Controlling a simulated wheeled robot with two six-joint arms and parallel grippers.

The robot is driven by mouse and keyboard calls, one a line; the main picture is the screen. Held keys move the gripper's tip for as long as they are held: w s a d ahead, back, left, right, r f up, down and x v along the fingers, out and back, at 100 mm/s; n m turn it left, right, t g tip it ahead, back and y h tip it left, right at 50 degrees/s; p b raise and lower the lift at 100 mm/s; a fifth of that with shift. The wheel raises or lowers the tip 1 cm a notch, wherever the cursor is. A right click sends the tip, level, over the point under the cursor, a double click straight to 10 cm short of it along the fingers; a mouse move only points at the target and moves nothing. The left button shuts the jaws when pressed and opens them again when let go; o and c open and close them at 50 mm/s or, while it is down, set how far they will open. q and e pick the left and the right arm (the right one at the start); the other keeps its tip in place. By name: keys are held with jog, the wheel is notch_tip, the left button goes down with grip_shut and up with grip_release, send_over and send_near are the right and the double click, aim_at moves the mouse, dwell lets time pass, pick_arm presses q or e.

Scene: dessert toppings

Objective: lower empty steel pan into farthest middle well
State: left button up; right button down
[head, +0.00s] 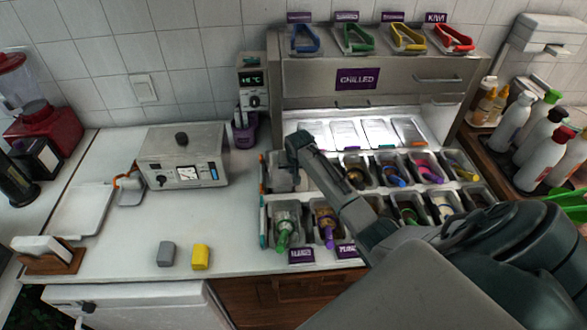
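My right gripper (298,155) comes in from the right and points down over the left end of the middle row of wells in the steel topping counter. A light grey pan or well (284,180) shows just below it. I cannot tell whether this is the empty steel pan, whether it is seated, or whether the fingers are shut on it. My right arm covers the wells just to the right. My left gripper is out of view.
Filled topping pans with coloured-handled scoops (425,168) stand to the right, and a front row has a green scoop (284,232) at its left end. Shiny pans (345,134) line the back. Purple labels (301,256) edge the front. The white worktop (110,240) has free room.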

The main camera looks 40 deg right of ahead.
jog(key=shift+f+b, duration=0.7)
jog(key=shift+f, duration=0.65)
jog(key=shift+p, duration=0.35)
dwell(0.4)
jog(key=shift+f+b, duration=0.3)
jog(key=shift+f, duration=0.45)
dwell(0.4)
jog(key=shift+p, duration=0.3)
dwell(0.5)
jog(key=c, duration=1.2)
grip_release()
